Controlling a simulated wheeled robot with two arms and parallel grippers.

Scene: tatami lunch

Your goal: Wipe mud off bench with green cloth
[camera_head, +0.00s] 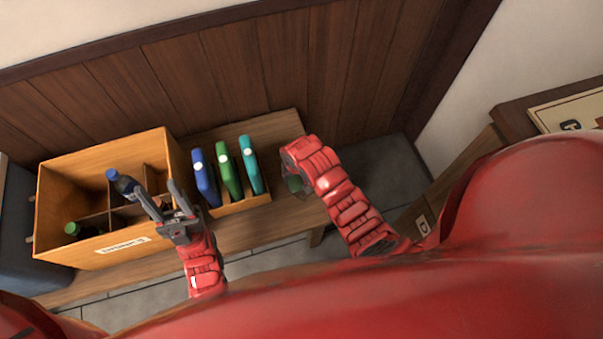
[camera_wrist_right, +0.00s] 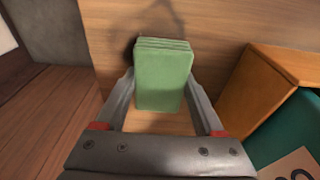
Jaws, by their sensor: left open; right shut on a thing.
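The folded green cloth (camera_wrist_right: 162,75) is held between the two fingers of my right gripper (camera_wrist_right: 160,95), over the bench. In the head view a bit of the cloth (camera_head: 295,184) shows beneath my right gripper (camera_head: 291,168), at the right end of the wooden bench (camera_head: 262,226). A dark smear (camera_wrist_right: 130,52) that looks like mud shows on the bench in the right wrist view, partly hidden behind the cloth. I cannot tell whether the cloth touches the bench. My left gripper (camera_head: 157,187) is open and empty, above the right front part of the crate.
A wooden divided crate (camera_head: 108,245) on the bench holds a dark blue bottle (camera_head: 124,184) and a green-topped bottle (camera_head: 74,229). A small holder (camera_head: 240,206) with blue, green and teal upright items stands between crate and right gripper. A panelled wall (camera_head: 230,75) rises behind.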

